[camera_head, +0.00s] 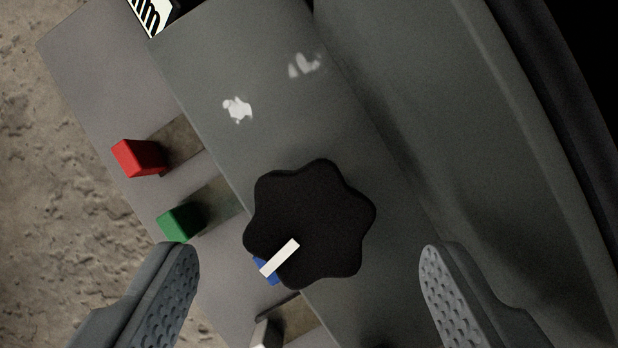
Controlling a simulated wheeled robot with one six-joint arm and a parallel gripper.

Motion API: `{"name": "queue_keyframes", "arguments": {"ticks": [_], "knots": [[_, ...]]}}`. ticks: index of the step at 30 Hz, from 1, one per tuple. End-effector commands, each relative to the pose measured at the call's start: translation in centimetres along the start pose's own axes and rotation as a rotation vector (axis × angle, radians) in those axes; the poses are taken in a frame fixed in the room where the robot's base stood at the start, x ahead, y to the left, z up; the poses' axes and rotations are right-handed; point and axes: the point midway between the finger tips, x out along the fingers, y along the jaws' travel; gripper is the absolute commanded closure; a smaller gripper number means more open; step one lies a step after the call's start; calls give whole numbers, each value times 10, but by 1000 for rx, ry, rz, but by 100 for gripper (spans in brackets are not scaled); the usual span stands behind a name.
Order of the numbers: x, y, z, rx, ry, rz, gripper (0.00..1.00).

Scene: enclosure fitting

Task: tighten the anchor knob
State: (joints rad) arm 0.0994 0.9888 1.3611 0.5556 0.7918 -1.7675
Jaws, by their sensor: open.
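The anchor knob (318,215) is a black, lobed knob on a dark grey panel (260,60), near the middle of the head camera view. A white bar mark (279,258) lies on its lower left part, pointing to the lower left. My gripper (308,275) is open, with one grey, dimpled finger at the lower left and the other at the lower right. The knob shows between and ahead of the fingertips, and neither finger appears to touch it.
Left of the knob, a lighter grey strip carries a red block (138,158), a green block (180,221), a partly hidden blue piece (263,269) and a whitish block (265,333). A curved grey wall (430,100) rises at the right. Rough brown ground (50,180) shows at far left.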

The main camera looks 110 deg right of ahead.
Motion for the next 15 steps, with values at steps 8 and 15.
{"name": "queue_keyframes", "arguments": {"ticks": [8,15], "knots": [[26,0,-1,-1,0,0,32],[30,0,0,0,0,0,32]]}}
